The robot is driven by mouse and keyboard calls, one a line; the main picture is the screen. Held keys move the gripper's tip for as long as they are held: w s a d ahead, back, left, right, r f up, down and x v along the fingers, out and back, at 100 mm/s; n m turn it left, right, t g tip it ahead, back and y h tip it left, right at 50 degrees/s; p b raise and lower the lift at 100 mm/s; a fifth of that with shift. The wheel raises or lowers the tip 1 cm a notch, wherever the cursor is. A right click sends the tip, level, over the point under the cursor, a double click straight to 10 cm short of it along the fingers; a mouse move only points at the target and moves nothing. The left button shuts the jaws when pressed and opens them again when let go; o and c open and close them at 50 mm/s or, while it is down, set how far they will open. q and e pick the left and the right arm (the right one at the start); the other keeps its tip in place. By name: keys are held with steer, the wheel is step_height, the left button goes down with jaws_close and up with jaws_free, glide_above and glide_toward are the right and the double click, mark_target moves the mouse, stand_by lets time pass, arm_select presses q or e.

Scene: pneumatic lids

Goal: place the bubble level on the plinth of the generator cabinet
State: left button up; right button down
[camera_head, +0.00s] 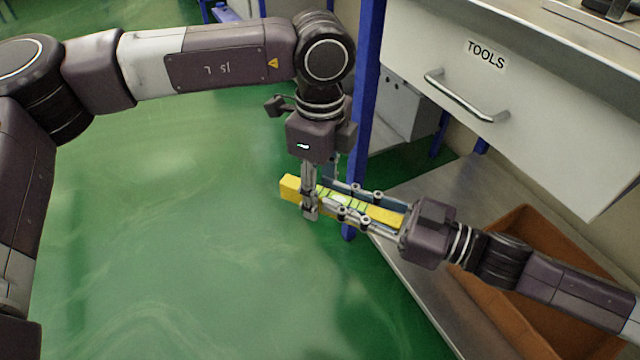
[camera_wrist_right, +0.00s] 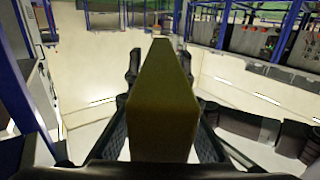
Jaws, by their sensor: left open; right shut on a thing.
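The yellow bubble level (camera_head: 291,187) is held above the green floor near the workbench's blue leg in the head view. My right gripper (camera_head: 342,203) is shut on the level along its length, with its yellow left end sticking out. The level also fills the middle of the right wrist view (camera_wrist_right: 162,105), end towards the camera. My left gripper (camera_head: 315,203) points down at the level near its left end, open, its near finger in front of the level. Its far finger is partly hidden. I cannot identify the generator cabinet or its plinth in these views.
A workbench with a drawer labelled TOOLS (camera_head: 500,105) stands at the upper right. Its blue leg (camera_head: 364,110) is close behind both grippers. An orange-brown crate (camera_head: 535,225) lies on the lower metal shelf (camera_head: 415,270) under my right arm. The green floor to the left is clear.

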arm_select(q)
steer(key=shift+c, duration=0.7)
jaws_close()
arm_select(e)
steer(key=c, duration=1.7)
jaws_free()
steer(key=shift+o, duration=0.2)
steer(key=shift+d, duration=0.15)
